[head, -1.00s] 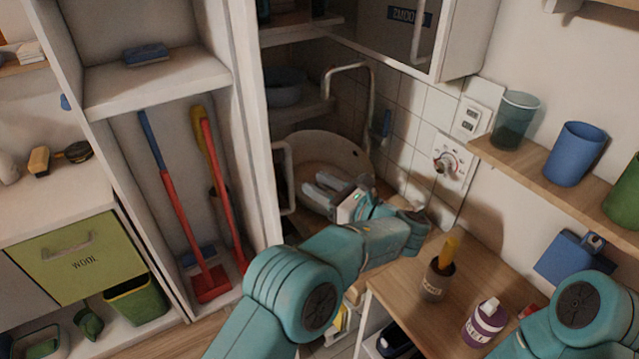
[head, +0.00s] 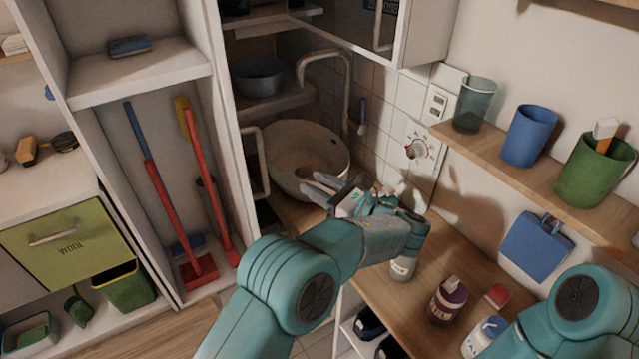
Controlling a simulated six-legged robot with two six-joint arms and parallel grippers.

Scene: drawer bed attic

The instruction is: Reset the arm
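My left arm reaches in from the bottom, and its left gripper (head: 318,188) is at the front rim of the round basin (head: 285,145). Its pale fingers look apart, with nothing visible between them. I cannot tell whether they touch the rim. Of my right arm only a teal link (head: 585,305) shows at the lower right; its gripper is outside the view.
A wooden counter holds a grey cup (head: 403,268), partly behind my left arm, a purple bottle (head: 447,300) and a white bottle (head: 484,336). A shelf (head: 500,165) with cups juts out at right. A tall cabinet (head: 140,75) stands at left.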

